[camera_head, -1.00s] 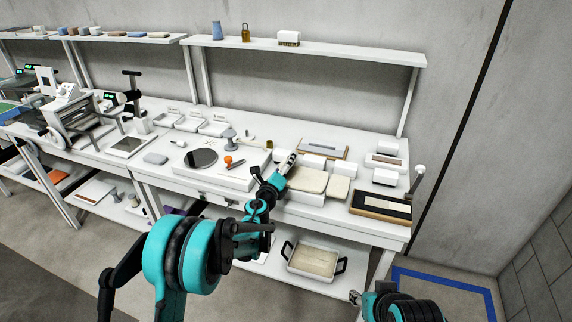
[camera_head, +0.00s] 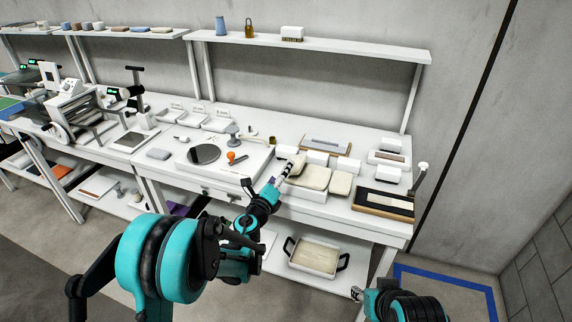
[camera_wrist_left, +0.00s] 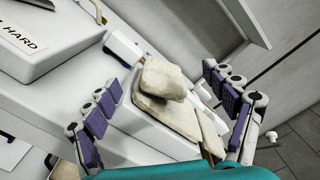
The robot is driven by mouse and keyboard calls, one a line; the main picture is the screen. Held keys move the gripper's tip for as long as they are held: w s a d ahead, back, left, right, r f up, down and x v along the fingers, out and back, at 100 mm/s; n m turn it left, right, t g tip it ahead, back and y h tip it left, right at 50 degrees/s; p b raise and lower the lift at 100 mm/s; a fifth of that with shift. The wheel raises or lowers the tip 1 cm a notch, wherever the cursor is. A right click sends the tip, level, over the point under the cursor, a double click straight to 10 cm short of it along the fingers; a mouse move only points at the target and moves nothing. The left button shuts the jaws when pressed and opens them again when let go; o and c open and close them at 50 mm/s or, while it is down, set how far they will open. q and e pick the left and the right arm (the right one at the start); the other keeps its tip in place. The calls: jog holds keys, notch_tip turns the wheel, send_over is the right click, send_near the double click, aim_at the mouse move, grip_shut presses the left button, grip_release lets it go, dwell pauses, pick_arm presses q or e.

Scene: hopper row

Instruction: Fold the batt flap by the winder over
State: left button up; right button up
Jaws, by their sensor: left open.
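A cream batt (camera_head: 314,178) lies on a white block on the bench, right of centre. In the left wrist view a thick cream flap (camera_wrist_left: 162,80) stands up, partly curled over the flat batt (camera_wrist_left: 172,115). In the head view the flap (camera_head: 298,163) shows as a raised lump at the batt's left end. My left gripper (camera_head: 285,171) is at that end. In its wrist view the open gripper (camera_wrist_left: 162,92) has purple-padded fingers either side of the batt, apart from it. My right gripper (camera_head: 357,293) is low at the front right, and its jaws are too small to judge.
A second cream pad (camera_head: 341,183) lies just right of the batt. A dark framed board (camera_head: 383,203) and a crank with a white knob (camera_head: 421,170) are further right. White blocks stand behind. A handled tray (camera_head: 316,256) sits on the lower shelf.

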pick_arm(q)
jog(key=shift+v, duration=2)
